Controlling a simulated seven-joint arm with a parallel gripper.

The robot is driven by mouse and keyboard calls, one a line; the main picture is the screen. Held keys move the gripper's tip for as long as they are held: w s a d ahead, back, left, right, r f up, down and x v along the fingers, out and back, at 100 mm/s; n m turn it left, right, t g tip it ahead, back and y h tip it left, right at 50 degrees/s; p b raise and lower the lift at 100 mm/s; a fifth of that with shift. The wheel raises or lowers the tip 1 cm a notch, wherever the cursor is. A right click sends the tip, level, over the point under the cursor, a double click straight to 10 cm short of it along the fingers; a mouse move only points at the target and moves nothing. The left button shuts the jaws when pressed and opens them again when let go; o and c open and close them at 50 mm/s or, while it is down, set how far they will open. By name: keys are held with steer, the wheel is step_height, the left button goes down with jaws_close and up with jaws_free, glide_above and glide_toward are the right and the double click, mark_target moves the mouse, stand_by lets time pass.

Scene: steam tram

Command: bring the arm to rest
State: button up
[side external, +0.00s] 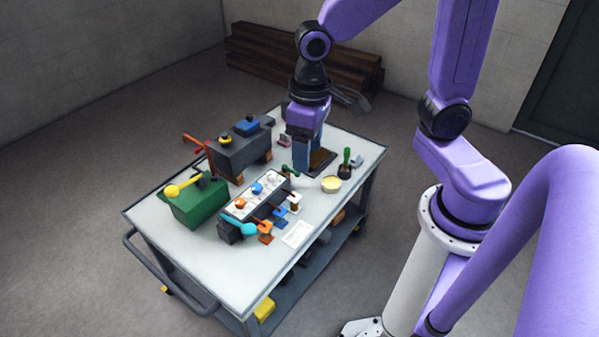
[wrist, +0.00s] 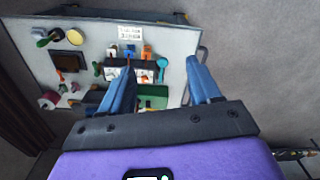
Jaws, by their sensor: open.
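My gripper (side external: 308,160) has blue fingers and hangs over the far right part of the trolley (side external: 378,148), in front of or above a dark square tray (side external: 322,161). In the wrist view my gripper (wrist: 160,72) shows its two fingers well apart, with nothing held between them. The trolley top lies beyond the fingertips there. The exact height of the fingertips over the trolley cannot be told.
On the trolley stand a green box (side external: 198,208) with a yellow-knobbed lever, a dark grey box (side external: 240,155), a row of coloured levers (side external: 257,197), a yellow round tin (side external: 331,184) and a green-handled tool (side external: 345,160). Timber (side external: 290,55) lies by the back wall.

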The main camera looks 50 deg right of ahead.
steer(key=s+d+n, duration=0.4)
steer(key=s+n, duration=0.5)
steer(key=s, duration=0.3)
steer(key=shift+s+d+r, duration=0.2)
steer(key=shift+s+r, duration=0.1)
steer(key=shift+r, duration=0.1)
